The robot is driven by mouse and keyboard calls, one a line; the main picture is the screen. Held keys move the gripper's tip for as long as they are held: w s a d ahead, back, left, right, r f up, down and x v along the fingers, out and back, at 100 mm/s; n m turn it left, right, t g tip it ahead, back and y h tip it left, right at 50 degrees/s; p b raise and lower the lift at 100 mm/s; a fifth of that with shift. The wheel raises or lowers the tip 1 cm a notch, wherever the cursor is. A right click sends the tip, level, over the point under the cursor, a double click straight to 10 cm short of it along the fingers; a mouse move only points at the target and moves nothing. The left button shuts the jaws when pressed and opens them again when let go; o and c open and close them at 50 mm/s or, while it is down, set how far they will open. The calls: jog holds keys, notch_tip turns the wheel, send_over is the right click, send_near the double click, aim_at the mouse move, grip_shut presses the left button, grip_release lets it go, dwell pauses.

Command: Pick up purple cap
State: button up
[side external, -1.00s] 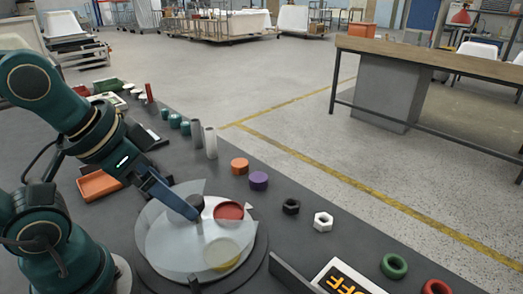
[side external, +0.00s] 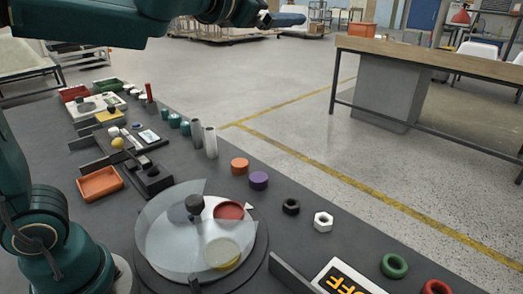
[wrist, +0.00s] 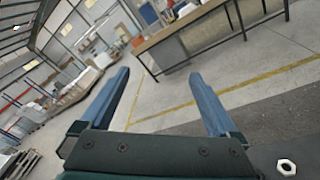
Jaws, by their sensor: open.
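The purple cap (side external: 258,180) is a short cylinder standing on the dark table, right of the round turntable and beside an orange cap. My gripper (side external: 288,19) is raised high above the table at the top of the side view, well above and apart from the cap. In the wrist view my gripper (wrist: 158,95) has its two blue fingers spread wide with nothing between them. The purple cap is not in the wrist view, which looks out over the room.
The orange cap (side external: 239,166) stands just behind the purple one. The turntable (side external: 160,236) has a clear cover. A black nut (side external: 291,206) and a white nut (side external: 323,221) lie to the right. Two grey cylinders (side external: 211,142) stand behind. An orange tray (side external: 99,183) is left.

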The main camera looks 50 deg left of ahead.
jog(key=w+a+f+n+g+y, duration=0.25)
jog(key=w+f+n+y, duration=0.2)
jog(key=n, duration=0.35)
jog(key=n+g+y, duration=0.5)
jog(key=n+g, duration=0.4)
jog(key=n, duration=0.5)
send_over(260, 178)
jog(key=w, duration=0.3)
notch_tip(260, 178, down, 21)
jog(key=shift+m+g, duration=0.65)
jog(key=shift+m, duration=0.15)
jog(key=s+d+f, duration=0.1)
jog(key=f, duration=0.3)
jog(key=s+d+f, duration=0.1)
jog(key=s+f, duration=0.1)
jog(key=f, duration=0.2)
jog(key=s+d+f, duration=0.1)
jog(key=f, duration=0.3)
jog(key=shift+s+d+f, duration=0.1)
jog(key=shift+s+f, duration=0.05)
jog(key=shift+f, duration=0.2)
jog(key=shift+f+y, duration=0.25)
jog(key=shift+x, duration=2.4)
jog(key=shift+r, duration=0.1)
jog(key=c, duration=1.4)
